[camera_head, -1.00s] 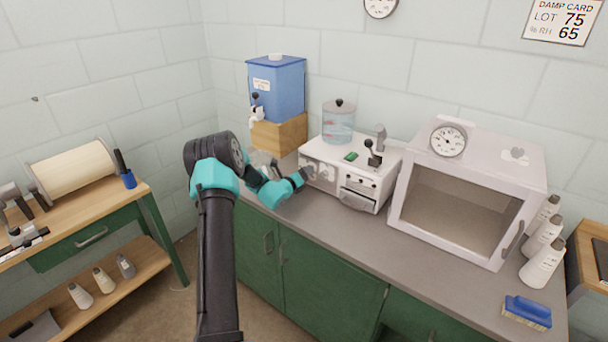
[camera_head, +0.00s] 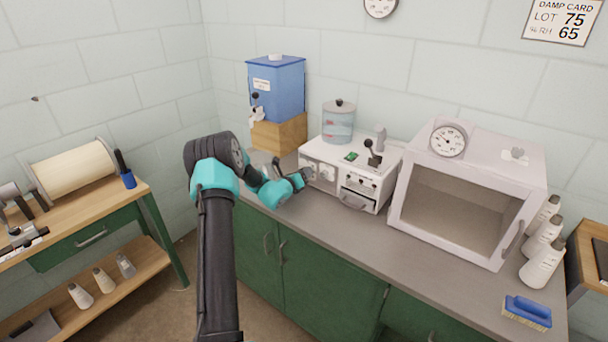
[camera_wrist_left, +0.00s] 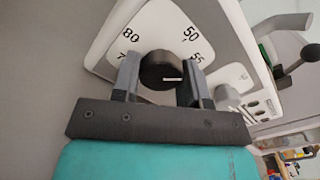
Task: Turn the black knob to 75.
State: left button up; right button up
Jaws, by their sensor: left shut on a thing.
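The black knob (camera_wrist_left: 158,66) sits on the white front panel of the machine (camera_head: 332,163), inside a dial with printed numbers. In the left wrist view 80, 50 and 55 read clearly, and another number starting with 7 is partly covered by a finger. A white pointer line on the knob points to the right in that view. My left gripper (camera_wrist_left: 160,78) is shut on the knob, one finger on each side. In the head view my left gripper (camera_head: 307,174) is at the panel's left side and hides the knob. My right gripper is not in view.
A blue dispenser (camera_head: 277,88) stands left, a white oven-like box (camera_head: 462,190) right. A wall card (camera_head: 562,20) reads LOT 75, % RH 65.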

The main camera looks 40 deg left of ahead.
pick_arm(q)
jog(key=m, duration=0.8)
jog(key=shift+a+m, duration=0.15)
jog(key=shift+m, duration=0.25)
jog(key=m, duration=0.4)
jog(key=shift+m, duration=0.3)
jog(key=m, duration=0.3)
jog(key=shift+a+m, duration=0.1)
jog(key=shift+m, duration=0.2)
jog(key=m, duration=0.4)
jog(key=shift+r+m, duration=0.1)
jog(key=shift+m, duration=0.2)
jog(key=m, duration=0.9)
jog(key=shift+r, duration=0.1)
jog(key=shift+m, duration=1.9)
